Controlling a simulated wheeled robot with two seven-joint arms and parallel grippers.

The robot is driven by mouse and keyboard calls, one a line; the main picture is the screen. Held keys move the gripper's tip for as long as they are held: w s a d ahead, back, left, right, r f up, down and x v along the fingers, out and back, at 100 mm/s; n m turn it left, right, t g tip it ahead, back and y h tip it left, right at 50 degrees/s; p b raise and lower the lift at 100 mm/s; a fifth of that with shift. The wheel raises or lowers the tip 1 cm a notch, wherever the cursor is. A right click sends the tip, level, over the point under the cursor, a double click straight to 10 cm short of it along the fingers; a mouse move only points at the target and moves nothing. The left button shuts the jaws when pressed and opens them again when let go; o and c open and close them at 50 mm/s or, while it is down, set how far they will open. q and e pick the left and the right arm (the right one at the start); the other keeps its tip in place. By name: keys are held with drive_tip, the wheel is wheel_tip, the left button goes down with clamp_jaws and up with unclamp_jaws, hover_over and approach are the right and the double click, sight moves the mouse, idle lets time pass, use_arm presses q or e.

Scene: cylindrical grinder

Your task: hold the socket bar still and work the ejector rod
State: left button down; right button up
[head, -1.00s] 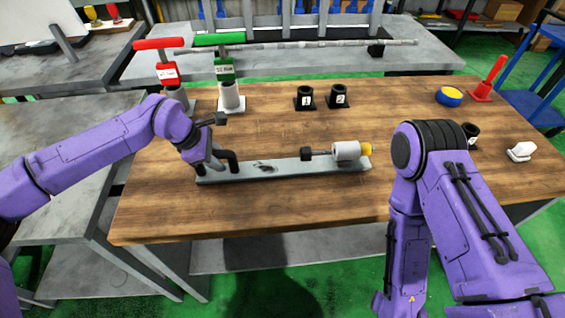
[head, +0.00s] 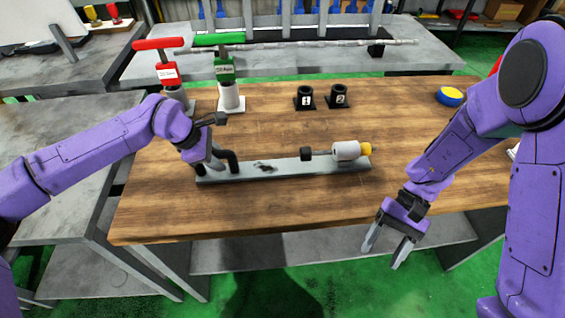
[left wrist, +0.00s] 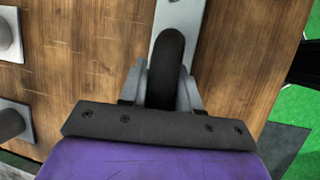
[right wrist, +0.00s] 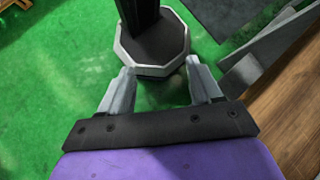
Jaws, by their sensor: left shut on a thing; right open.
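The socket bar (head: 260,175) is a long grey bar lying on the wooden table, with a dark arched handle (head: 230,158) at its left end. My left gripper (head: 215,165) is shut on that handle; in the left wrist view the dark handle (left wrist: 168,62) sits between the fingers. At the bar's right end is a light cylinder (head: 346,151) with a yellow end (head: 366,149). A rod with a black knob (head: 307,154) sticks out of its left side; I take it for the ejector rod. My right gripper (head: 387,245) is open and empty, pointing down off the table's front edge.
Two black numbered holders (head: 305,98) stand behind the bar. A red-handled tool (head: 158,62) and a green-handled tool (head: 226,70) stand at the back left. A blue and yellow round item (head: 450,97) is at the back right. The wooden table (head: 285,215) is clear before the bar.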

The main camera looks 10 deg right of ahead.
sight(306, 149)
drive_tip(key=w+a+r+n+h, duration=0.1)
drive_tip(key=w+r+n, duration=0.1)
drive_tip(key=w+n, duration=0.1)
drive_tip(key=w+a+r+n+h, duration=0.1)
drive_tip(key=w+r+n, duration=0.1)
drive_tip(key=n, duration=0.3)
drive_tip(key=w+a+r+n+h, duration=0.1)
drive_tip(key=w+n+h, duration=0.1)
drive_tip(key=w+n, duration=0.2)
drive_tip(key=shift+w+r, duration=0.4)
drive_tip(key=w+a+n, duration=0.1)
drive_tip(key=w+n, duration=0.1)
drive_tip(key=w+a+r+n+t+h, duration=0.1)
drive_tip(key=w, duration=0.2)
drive_tip(key=w+a+n+t, duration=0.1)
drive_tip(key=w+a+n, duration=0.1)
drive_tip(key=shift+w+r+n+h, duration=0.25)
drive_tip(key=shift+r+n+h, duration=0.05)
drive_tip(key=shift+r+h, duration=0.1)
drive_tip(key=w+a+r+n+t, duration=0.1)
drive_tip(key=w+a+n, duration=0.1)
drive_tip(key=w, duration=0.1)
drive_tip(key=w+a+r+n+t, duration=0.3)
drive_tip(key=w+a+r, duration=0.1)
drive_tip(key=w, duration=0.1)
drive_tip(key=shift+w+a+r+n+t, duration=0.1)
drive_tip(key=shift+w+a+n+t, duration=0.2)
drive_tip(key=shift+n, duration=0.1)
wheel_tip(306, 149, down, 9)
drive_tip(key=shift+r, duration=0.1)
